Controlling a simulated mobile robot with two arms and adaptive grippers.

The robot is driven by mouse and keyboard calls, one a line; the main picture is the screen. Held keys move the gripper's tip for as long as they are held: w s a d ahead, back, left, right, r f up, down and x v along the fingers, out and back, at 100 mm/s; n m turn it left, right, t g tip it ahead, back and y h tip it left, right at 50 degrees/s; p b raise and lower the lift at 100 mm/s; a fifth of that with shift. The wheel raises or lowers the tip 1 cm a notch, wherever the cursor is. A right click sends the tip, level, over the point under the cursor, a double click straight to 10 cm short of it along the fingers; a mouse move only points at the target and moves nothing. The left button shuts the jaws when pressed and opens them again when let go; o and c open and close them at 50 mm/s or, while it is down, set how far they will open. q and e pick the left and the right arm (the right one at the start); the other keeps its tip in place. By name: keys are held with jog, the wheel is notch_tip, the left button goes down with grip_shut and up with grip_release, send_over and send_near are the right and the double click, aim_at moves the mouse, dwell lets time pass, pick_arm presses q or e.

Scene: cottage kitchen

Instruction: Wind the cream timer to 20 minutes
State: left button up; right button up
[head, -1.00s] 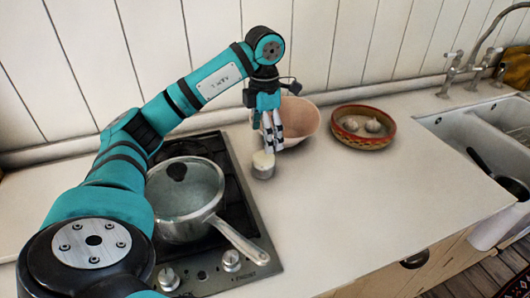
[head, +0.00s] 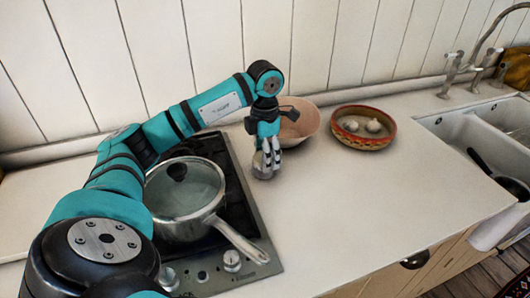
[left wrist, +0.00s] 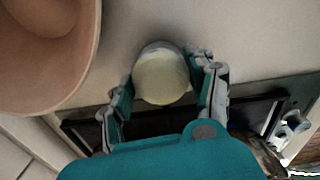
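The cream timer (left wrist: 162,76) has a round cream top on a grey metallic base. It stands on the worktop to the right of the hob; in the head view its base (head: 262,174) shows only partly behind my fingers. My left gripper (head: 266,160) points down over it. In the left wrist view the fingers of my left gripper (left wrist: 164,80) stand apart on either side of the timer, with a gap visible at the right finger. Contact at the left finger is unclear. Any dial marks are too small to read. My right gripper is not in view.
A pink bowl (head: 302,124) stands close behind the timer, and a patterned bowl (head: 364,142) with garlic-like bulbs is farther right. A lidded pan (head: 184,205) sits on the hob (head: 250,208), its handle pointing front right. The worktop (head: 350,200) front right is clear.

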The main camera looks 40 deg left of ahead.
pick_arm(q)
jog(key=c, duration=0.6)
jog(key=shift+m, duration=0.6)
jog(key=o, duration=1.2)
jog(key=shift+r, duration=0.1)
notch_tip(320, 180, up, 12)
jog(key=shift+f, duration=0.1)
